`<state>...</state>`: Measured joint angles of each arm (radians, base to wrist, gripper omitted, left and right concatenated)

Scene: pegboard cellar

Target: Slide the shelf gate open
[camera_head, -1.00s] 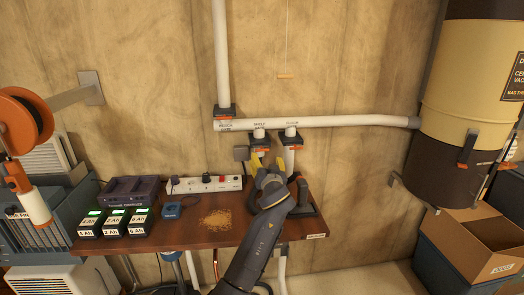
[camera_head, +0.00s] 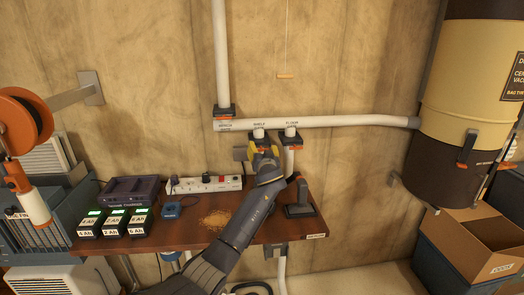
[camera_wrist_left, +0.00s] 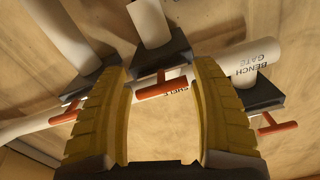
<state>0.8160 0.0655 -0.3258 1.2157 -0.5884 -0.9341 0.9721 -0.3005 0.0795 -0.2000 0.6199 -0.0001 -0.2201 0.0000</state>
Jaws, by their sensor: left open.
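The shelf gate is a dark block on a white pipe stub under the horizontal pipe, labelled SHELF (camera_head: 259,139). In the left wrist view, which is upside down, the gate's dark body (camera_wrist_left: 150,58) carries an orange T-handle (camera_wrist_left: 163,89). My left gripper (camera_head: 264,151) is just below the shelf gate. Its yellow fingers (camera_wrist_left: 164,100) are open, one on each side of the handle. I cannot tell whether either finger touches it. In the head view the fingers largely cover the handle. My right gripper is not in view.
The bench gate (camera_head: 225,112) and floor gate (camera_head: 291,143) flank the shelf gate closely, each with an orange handle. Below are a brown bench (camera_head: 180,231) with battery packs, a power strip (camera_head: 205,184), a sawdust pile (camera_head: 215,220) and a cordless tool (camera_head: 300,205).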

